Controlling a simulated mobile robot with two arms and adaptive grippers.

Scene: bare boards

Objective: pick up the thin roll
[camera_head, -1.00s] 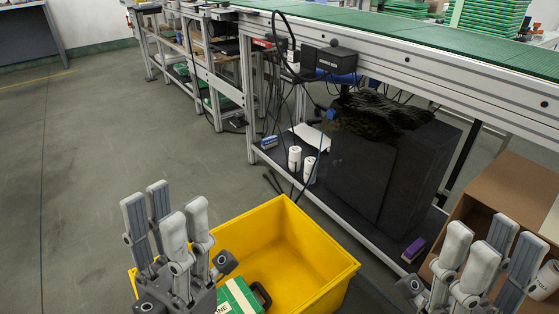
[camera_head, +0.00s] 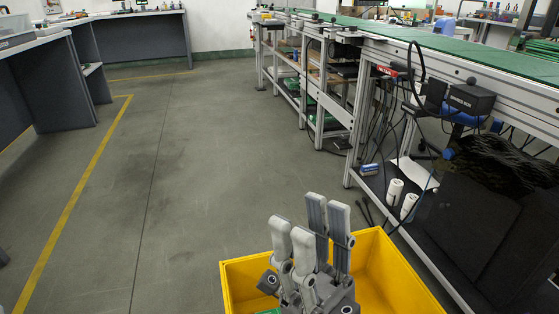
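Two white rolls stand on the dark lower shelf under the conveyor in the head view: one roll (camera_head: 395,192) on the left, and another roll (camera_head: 408,207) close beside it. They look alike in thickness from here, and I cannot tell which is the thin roll. My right gripper (camera_head: 310,222) points up, in front of the yellow crate, left of and nearer than the rolls. Its pale and grey fingers stand apart with nothing between them. My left gripper is out of view.
The yellow crate (camera_head: 392,276) stands on the floor, partly hidden by my gripper. A blue-and-white box (camera_head: 369,169) and a white sheet (camera_head: 414,172) lie near the rolls. Cables hang there; a large dark block (camera_head: 470,222) is right. The floor left is clear.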

